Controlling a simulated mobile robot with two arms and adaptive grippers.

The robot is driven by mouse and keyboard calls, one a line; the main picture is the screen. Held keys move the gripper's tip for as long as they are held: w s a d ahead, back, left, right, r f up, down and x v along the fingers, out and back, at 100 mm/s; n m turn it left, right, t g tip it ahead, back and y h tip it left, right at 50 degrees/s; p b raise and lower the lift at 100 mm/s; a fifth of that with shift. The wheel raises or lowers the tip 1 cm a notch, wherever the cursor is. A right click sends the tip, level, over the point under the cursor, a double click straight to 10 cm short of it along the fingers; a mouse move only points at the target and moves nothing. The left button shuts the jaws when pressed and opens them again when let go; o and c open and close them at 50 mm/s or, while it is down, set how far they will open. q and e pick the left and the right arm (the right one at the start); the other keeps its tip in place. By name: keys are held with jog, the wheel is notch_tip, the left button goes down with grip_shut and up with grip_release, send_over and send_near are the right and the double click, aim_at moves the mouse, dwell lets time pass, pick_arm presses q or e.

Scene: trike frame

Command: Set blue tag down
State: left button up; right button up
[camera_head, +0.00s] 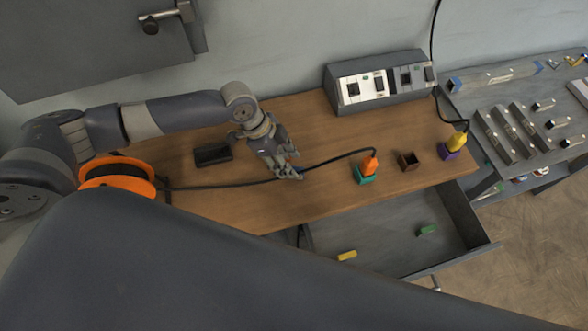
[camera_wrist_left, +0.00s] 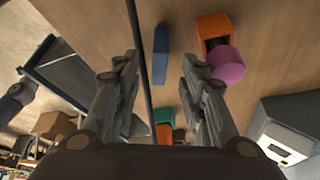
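The blue tag (camera_wrist_left: 161,55) shows in the left wrist view as a narrow blue block against the wooden table top (camera_wrist_left: 100,20). It lies between the lines of my left gripper's fingers, just past the tips, with a visible gap on both sides. My left gripper (camera_wrist_left: 160,64) is open. In the head view my left gripper (camera_head: 291,177) points down over the middle of the table; a small blue patch shows beside its fingers. Whether the tag rests fully on the table is hard to tell. My right gripper is not in view.
An open drawer (camera_head: 370,230) holds a yellow tag (camera_head: 347,255) and a green tag (camera_head: 427,230). A black cable (camera_head: 225,187) runs past the gripper to an orange plug (camera_head: 369,164). An orange holder (camera_wrist_left: 213,24) with a purple cylinder (camera_wrist_left: 226,64) stands close by. A control box (camera_head: 380,82) is behind.

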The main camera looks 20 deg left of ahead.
pick_arm(q)
jog(key=shift+p+x, duration=0.45)
jog(key=shift+x, duration=2.25)
grip_shut()
